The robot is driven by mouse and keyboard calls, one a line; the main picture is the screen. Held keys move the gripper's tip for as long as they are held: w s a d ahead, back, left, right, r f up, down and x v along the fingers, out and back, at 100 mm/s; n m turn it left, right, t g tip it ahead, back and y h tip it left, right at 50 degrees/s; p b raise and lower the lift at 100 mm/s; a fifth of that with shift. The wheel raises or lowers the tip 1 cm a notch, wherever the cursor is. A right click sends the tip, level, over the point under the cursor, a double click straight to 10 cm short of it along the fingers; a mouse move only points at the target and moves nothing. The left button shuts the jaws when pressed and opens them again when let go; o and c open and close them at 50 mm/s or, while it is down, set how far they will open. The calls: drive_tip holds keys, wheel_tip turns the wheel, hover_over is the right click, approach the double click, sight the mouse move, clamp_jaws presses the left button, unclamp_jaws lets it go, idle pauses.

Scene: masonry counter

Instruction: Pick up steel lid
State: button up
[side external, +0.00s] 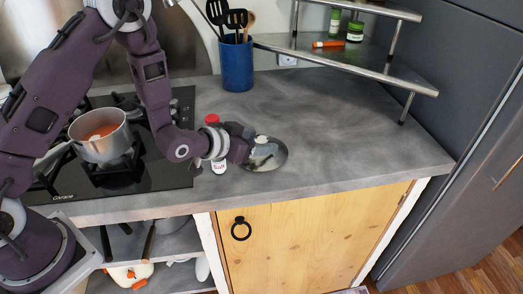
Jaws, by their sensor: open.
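The steel lid (277,160) is a shiny round disc lying on the grey counter, right of the stove. My gripper (262,153) is over the lid's left and middle part and hides some of it. Its fingers look open. I cannot tell from this view whether the fingertips touch the lid or hover just above it.
A red-capped bottle (219,167) stands just left of my gripper, partly hidden by it. A pot (101,139) of orange-red food is on the stove (160,178). A blue utensil holder (236,66) and a metal rack (345,67) stand behind. The counter's right side is clear.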

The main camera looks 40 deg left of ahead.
drive_tip(key=shift+x, duration=0.75)
drive_tip(key=shift+s+f, duration=0.1)
drive_tip(key=shift+f, duration=0.1)
clamp_jaws()
drive_tip(key=shift+a, duration=0.1)
